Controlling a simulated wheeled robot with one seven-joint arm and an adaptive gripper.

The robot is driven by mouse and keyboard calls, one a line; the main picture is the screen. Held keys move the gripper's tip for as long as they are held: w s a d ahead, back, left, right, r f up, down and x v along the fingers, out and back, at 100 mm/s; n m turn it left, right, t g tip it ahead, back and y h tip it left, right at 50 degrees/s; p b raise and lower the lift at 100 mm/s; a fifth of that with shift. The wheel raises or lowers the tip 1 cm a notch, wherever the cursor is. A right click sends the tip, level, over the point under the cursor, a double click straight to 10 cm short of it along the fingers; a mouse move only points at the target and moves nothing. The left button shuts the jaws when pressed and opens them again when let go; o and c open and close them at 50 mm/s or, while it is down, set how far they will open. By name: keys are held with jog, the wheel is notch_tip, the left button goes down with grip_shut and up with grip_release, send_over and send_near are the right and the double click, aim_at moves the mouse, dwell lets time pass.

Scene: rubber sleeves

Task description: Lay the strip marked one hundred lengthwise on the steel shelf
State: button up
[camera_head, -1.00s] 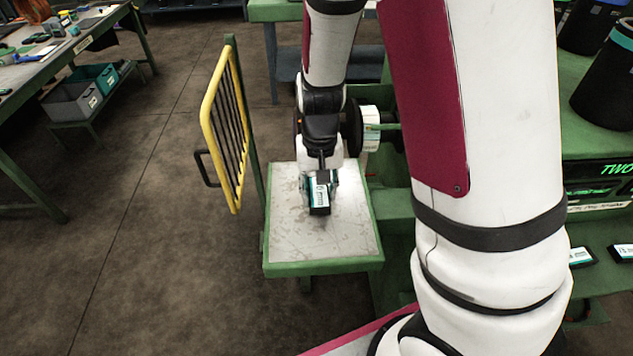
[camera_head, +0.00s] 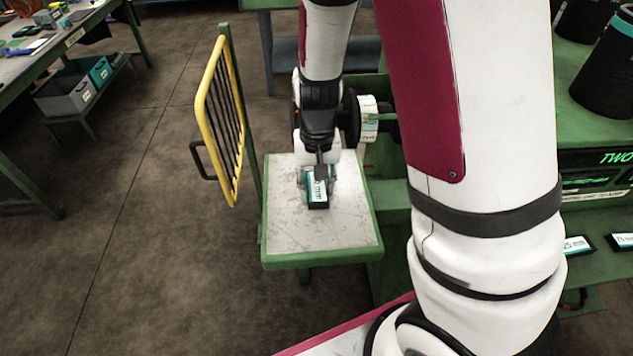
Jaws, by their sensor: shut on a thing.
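My gripper (camera_head: 317,182) is at the end of my arm, over the middle of the steel shelf (camera_head: 345,232). It is shut on a small black strip with a white and teal label (camera_head: 318,197). The strip's long side points toward the camera, along the shelf. The label's marking is too small to read. I cannot tell whether the strip touches the shelf or is just above it. The shelf is a worn steel plate in a green frame, otherwise bare. My gripper and wrist hide the far end of the strip.
A yellow barred gate (camera_head: 222,120) stands along the shelf's left side. A spool with a white label (camera_head: 368,119) is at the back right. More labelled strips (camera_head: 577,246) lie on a green surface at the right. A workbench with grey (camera_head: 66,97) and teal bins stands at the far left.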

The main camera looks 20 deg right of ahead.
jog(key=shift+f, duration=0.2)
jog(key=o, duration=1.1)
jog(key=shift+r, duration=0.1)
